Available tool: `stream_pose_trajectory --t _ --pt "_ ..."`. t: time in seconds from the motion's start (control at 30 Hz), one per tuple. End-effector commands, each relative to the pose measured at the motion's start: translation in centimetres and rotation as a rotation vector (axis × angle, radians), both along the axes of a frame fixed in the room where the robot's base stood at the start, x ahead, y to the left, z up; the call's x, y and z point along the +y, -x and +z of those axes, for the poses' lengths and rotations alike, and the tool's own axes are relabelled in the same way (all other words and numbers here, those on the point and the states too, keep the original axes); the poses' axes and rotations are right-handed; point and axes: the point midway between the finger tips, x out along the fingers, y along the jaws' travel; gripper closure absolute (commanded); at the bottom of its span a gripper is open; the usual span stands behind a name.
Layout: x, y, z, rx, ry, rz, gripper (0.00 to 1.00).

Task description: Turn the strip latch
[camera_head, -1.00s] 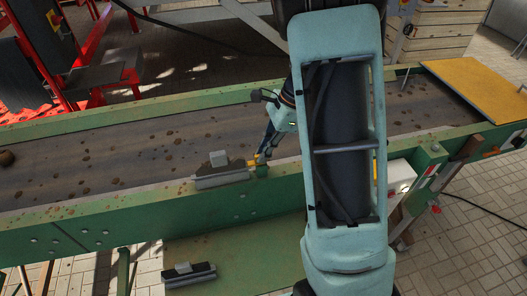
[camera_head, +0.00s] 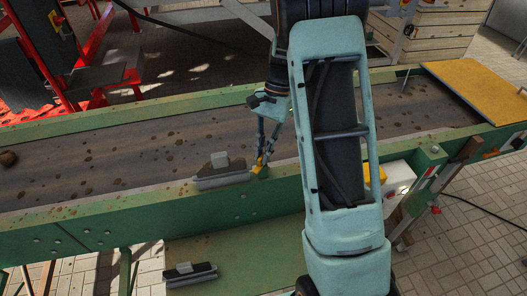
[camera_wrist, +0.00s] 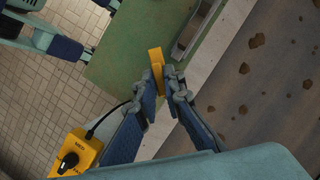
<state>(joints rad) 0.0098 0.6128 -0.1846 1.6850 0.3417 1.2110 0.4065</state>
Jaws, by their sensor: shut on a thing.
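The strip latch (camera_head: 259,168) is a small yellow piece on the conveyor's near green rail, at the right end of a grey strip (camera_head: 222,181). In the wrist view the yellow latch (camera_wrist: 156,58) stands out between my fingertips, with its far end free. My gripper (camera_head: 263,153) comes down on it from above, and in the wrist view my gripper (camera_wrist: 163,80) is shut on the latch. The fingertips hide part of the latch and its pivot. The strip's end (camera_wrist: 190,32) lies close beside the latch.
The brown conveyor belt (camera_head: 110,160) carries scattered clods. A second grey strip (camera_head: 190,274) lies on the green shelf (camera_head: 240,250) below. A yellow control box (camera_wrist: 76,154) with a black knob and cable is near my gripper. A yellow board (camera_head: 480,88) covers the belt's right end.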

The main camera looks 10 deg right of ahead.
Motion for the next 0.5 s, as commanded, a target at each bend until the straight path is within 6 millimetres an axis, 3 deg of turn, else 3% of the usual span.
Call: stream_pose_trajectory --t 0.5 --pt "0.26 -0.26 0.07 -0.002 0.001 0.479 1.00"
